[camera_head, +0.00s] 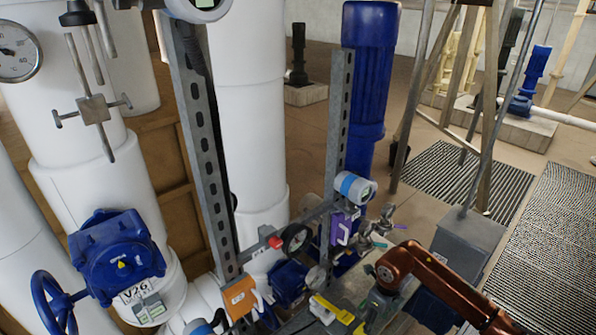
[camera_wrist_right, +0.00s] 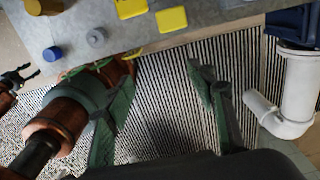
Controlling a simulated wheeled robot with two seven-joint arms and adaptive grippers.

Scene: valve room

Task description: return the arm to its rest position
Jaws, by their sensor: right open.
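My right arm (camera_head: 435,280) is reddish-brown and comes in from the lower right of the head view. Its elbow-like joint is raised above the low bench, and the hand below it is partly hidden. In the right wrist view my right gripper (camera_wrist_right: 162,112) has two green-grey fingers spread wide, with nothing between them. They are over striped grating, just off the edge of the grey bench top. A small dark claw (camera_wrist_right: 22,78) at the left edge of the wrist view looks like my left gripper; it is too small to read. The left arm does not show in the head view.
The bench top (camera_wrist_right: 200,25) carries yellow blocks (camera_wrist_right: 172,19) and small caps. A slotted upright (camera_head: 340,130), a blue-ended gauge (camera_head: 352,188) and a purple device (camera_head: 342,228) stand close to the arm. Grating (camera_head: 555,235) beyond is clear.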

